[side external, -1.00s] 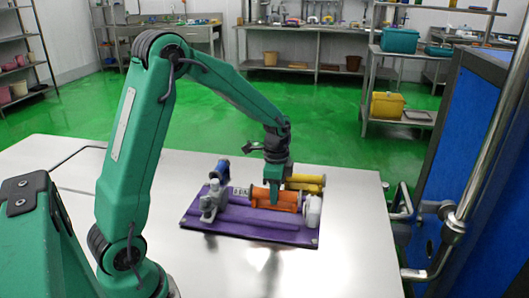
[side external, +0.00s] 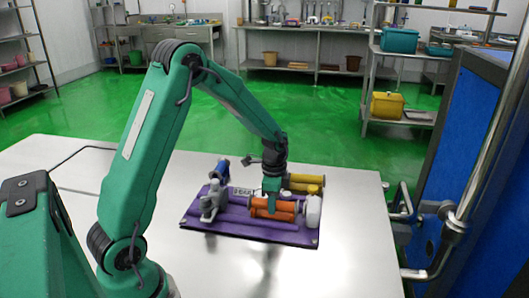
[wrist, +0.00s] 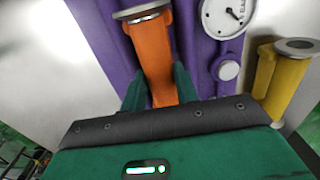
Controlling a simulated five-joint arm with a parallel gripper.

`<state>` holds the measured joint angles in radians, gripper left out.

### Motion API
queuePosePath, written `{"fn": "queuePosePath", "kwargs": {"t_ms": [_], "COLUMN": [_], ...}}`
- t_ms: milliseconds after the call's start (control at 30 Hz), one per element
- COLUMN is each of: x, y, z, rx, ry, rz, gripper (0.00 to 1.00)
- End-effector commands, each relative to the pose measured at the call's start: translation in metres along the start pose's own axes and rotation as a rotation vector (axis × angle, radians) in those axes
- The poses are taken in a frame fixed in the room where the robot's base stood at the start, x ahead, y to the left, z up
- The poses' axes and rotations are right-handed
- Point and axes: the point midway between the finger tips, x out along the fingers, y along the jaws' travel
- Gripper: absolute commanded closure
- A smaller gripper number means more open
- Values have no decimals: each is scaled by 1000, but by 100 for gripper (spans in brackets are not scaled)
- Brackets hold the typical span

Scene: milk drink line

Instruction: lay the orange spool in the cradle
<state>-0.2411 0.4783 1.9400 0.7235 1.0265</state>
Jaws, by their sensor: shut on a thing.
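The orange spool (side external: 258,203) lies level, lengthwise, low over the purple cradle (side external: 240,228). My gripper (side external: 271,211) is shut on the spool's middle from above. In the wrist view the orange spool (wrist: 152,50) sits between my two green fingers (wrist: 160,88), and its grey end flange shows at the top. Purple cradle (wrist: 195,50) surfaces flank it on both sides. I cannot tell whether the spool touches the cradle bottom. My gripper hides part of the spool.
A grey fitting (side external: 212,203) stands at the cradle's left end and a white end piece (side external: 313,211) at its right. A yellow spool (side external: 304,179) lies behind. A white dial (wrist: 228,16) sits close by. The table front is clear.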

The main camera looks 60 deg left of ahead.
Motion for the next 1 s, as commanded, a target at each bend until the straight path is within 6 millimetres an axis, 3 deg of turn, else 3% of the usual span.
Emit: {"fn": "queuePosePath", "kwargs": {"t_ms": [300, 333, 433, 767, 1000], "x": [2, 3, 3, 2, -11], "y": [0, 0, 0, 0, -1], "z": [0, 0, 0, 0, 0], "rx": [0, 0, 0, 0, 0], "ry": [1, 0, 0, 0, 1], "rz": [-1, 0, 0, 0, -2], "gripper": [100, 66, 48, 48, 48]}}
